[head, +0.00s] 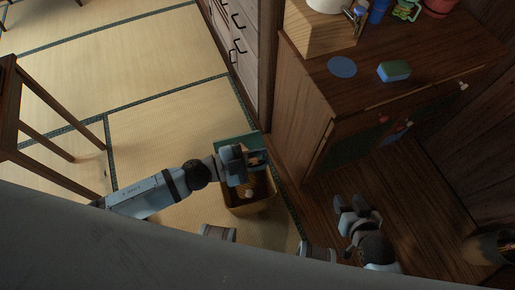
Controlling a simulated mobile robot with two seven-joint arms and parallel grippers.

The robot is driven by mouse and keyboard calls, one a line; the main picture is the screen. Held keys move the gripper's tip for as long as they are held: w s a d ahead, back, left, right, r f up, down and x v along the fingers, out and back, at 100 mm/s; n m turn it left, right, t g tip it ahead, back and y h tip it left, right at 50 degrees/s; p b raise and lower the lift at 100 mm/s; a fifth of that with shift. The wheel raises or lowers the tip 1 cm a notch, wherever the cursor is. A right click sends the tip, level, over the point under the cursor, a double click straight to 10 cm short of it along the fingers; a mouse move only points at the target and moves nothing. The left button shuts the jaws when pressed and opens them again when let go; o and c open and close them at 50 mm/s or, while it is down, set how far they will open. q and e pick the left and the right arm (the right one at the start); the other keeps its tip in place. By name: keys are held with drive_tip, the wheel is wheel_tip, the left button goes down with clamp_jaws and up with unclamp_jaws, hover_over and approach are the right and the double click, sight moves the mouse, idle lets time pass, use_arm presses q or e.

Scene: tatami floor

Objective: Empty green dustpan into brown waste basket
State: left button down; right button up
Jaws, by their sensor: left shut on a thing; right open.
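The green dustpan (232,144) shows in the head view near the cabinet's lower left corner, partly hidden by my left gripper. My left gripper (258,160) is shut on the dustpan and holds it over or just beyond the far edge of the waste basket; its exact tilt is hard to tell. The brown waste basket (264,207) stands on the floor just below my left gripper in the picture. A small pale lump shows at its opening. My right gripper (350,203) is open and empty, to the right of the basket over the dark wooden floor.
A wooden cabinet (300,105) stands right beside the basket, with a blue disc (342,67) and a blue-green sponge (394,71) on top. A drawer unit (237,45) stands behind. A wooden table or stool (40,135) is at the left. Tatami between is clear.

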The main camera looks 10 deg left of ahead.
use_arm(q)
drive_tip(key=shift+m, duration=0.6)
drive_tip(key=s, duration=0.1)
drive_tip(key=s+d+f, duration=0.1)
drive_tip(key=s, duration=0.1)
drive_tip(key=s+d, duration=0.1)
drive_tip(key=shift+s+d+f+b, duration=0.2)
drive_tip(key=shift+s+b, duration=0.05)
drive_tip(key=shift+b, duration=0.15)
idle(0.5)
idle(0.8)
